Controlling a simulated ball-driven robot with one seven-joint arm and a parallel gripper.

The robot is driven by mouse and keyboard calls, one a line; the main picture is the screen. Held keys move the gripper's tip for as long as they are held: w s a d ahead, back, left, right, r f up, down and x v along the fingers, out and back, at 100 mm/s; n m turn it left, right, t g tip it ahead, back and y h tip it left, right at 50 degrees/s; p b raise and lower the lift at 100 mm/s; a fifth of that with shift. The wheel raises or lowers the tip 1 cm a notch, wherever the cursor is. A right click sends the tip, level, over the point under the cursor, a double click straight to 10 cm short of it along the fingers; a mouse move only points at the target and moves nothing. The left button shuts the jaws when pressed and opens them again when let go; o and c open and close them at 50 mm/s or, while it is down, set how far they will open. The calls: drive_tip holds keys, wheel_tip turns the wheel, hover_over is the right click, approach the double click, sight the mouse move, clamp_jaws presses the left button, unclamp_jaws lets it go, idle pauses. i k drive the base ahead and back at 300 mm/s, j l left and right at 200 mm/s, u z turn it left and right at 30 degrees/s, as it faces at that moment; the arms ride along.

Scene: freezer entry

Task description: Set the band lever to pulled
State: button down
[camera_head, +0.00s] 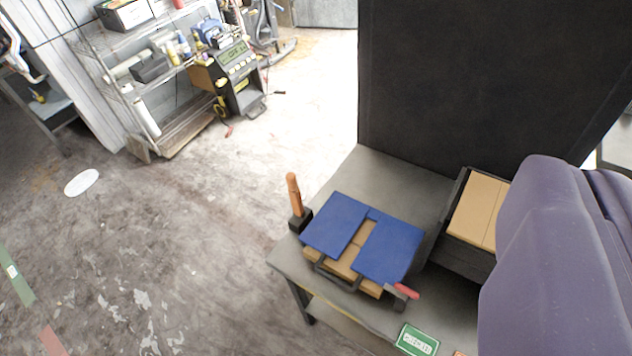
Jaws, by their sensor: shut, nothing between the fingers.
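On a grey table (407,176), an upright lever with an orange-brown handle (294,190) stands in a dark mount at the left corner. A smaller lever with a red handle (406,291) sits low at the front right of two blue panels. I cannot tell which of the two is the band lever. The blue panels (334,225) lie over a tan box, with a dark bar in front of it. A purple-grey rounded part (555,270) of my own body fills the right side. My gripper's fingers do not show.
A dark crate holding a tan box (477,212) stands right of the blue panels. A tall black panel (480,80) rises behind the table. A green sign (416,340) is at the front edge. Shelves (165,90) stand far left; the floor between is mostly clear.

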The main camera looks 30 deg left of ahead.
sight(296, 200)
drive_tip(key=i+j, duration=1.2)
drive_tip(key=i, duration=0.1)
